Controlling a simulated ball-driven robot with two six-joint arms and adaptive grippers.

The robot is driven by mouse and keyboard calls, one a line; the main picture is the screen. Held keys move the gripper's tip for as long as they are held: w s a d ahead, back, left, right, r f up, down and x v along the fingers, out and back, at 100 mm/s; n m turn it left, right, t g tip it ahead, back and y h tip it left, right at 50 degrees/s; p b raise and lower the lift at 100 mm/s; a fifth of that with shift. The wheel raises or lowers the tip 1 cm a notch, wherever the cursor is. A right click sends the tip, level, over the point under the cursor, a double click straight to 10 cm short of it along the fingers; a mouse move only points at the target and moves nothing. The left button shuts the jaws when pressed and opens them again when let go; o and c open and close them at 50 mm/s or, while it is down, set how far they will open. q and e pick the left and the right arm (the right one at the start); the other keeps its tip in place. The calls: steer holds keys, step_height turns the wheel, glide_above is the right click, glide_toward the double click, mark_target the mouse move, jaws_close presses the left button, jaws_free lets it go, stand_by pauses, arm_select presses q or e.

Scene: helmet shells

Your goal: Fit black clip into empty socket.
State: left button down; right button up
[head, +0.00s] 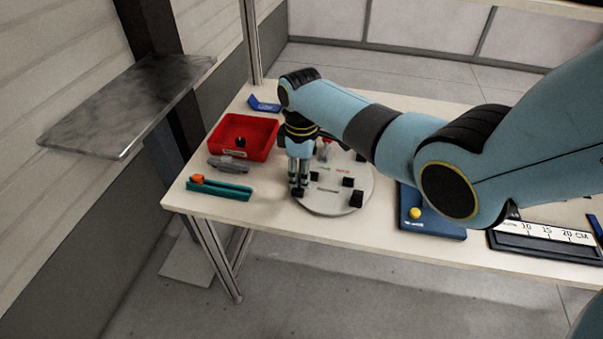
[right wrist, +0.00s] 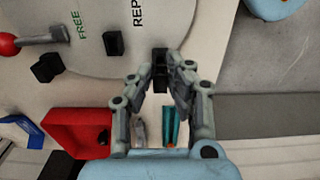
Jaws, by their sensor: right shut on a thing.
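My right gripper (head: 299,188) points down at the left front rim of a round pale plate (head: 330,206). It is shut on a small black clip (right wrist: 160,80), which shows between the fingertips in the right wrist view; the fingers (right wrist: 167,75) cover part of it. The clip is at the plate's edge; I cannot tell whether it touches the plate or sits in a socket. Other black blocks (head: 356,199) stand on the plate, which bears printed words, among them "FREE". Which socket is empty is not clear. My left gripper is not in view.
A red tray (head: 262,150) holds a black piece (head: 240,142). A grey tool (head: 229,164) and a teal piece (head: 220,190) with an orange end lie left of the plate. A red-knobbed lever (right wrist: 30,38) stands on the plate. A blue mat (head: 437,230) with a yellow ball is right.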

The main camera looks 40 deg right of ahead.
steer(key=shift+p, duration=0.7)
stand_by(1.1)
steer(key=shift+f+b, duration=0.95)
steer(key=shift+f, duration=0.25)
steer(key=o, duration=0.8)
steer(key=shift+o, duration=0.2)
step_height(320, 180, up, 12)
stand_by(0.4)
